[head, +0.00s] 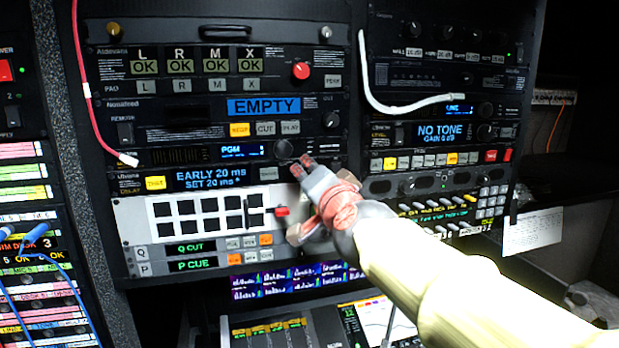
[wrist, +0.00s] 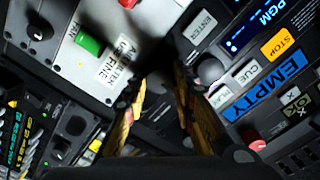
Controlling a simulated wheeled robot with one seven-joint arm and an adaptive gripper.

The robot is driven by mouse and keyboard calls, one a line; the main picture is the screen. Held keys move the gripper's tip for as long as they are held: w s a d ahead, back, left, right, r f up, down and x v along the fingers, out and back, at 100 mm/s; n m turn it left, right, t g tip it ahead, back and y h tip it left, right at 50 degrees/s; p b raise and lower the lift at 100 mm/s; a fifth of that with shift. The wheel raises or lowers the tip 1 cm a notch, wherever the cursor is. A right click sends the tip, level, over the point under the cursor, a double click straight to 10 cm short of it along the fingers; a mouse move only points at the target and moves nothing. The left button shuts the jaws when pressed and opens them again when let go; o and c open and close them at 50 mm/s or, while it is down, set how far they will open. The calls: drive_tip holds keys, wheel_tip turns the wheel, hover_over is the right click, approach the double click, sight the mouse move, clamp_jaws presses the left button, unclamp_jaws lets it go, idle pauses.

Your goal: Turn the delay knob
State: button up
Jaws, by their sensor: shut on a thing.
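The delay unit (head: 208,179) is a dark rack panel left of centre in the head view. Its blue display reads "EARLY 20 ms, SET 20 ms". A yellow button (head: 155,183) is at its left and an ENTER button (head: 268,173) at its right. My gripper (head: 302,166) comes in from the lower right, with its fingertips at the panel's right end. In the wrist view, my gripper (wrist: 162,82) has its two fingers close together over a dark part of the panel. It is shut on the delay knob, which the fingers largely hide.
Just above is another knob (head: 284,147) beside the PGM display (head: 242,150). Below is a light panel (head: 200,215) with a red switch (head: 281,211) near my gripper. A red cable (head: 84,90) hangs at left and a white cable (head: 400,106) at upper right.

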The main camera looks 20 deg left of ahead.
drive_tip(key=shift+m, duration=0.6)
drive_tip(key=o, duration=1.2)
drive_tip(key=shift+c, duration=0.2)
drive_tip(key=shift+s, duration=0.1)
drive_tip(key=v, duration=1.1)
drive_tip(key=shift+s+d, duration=0.3)
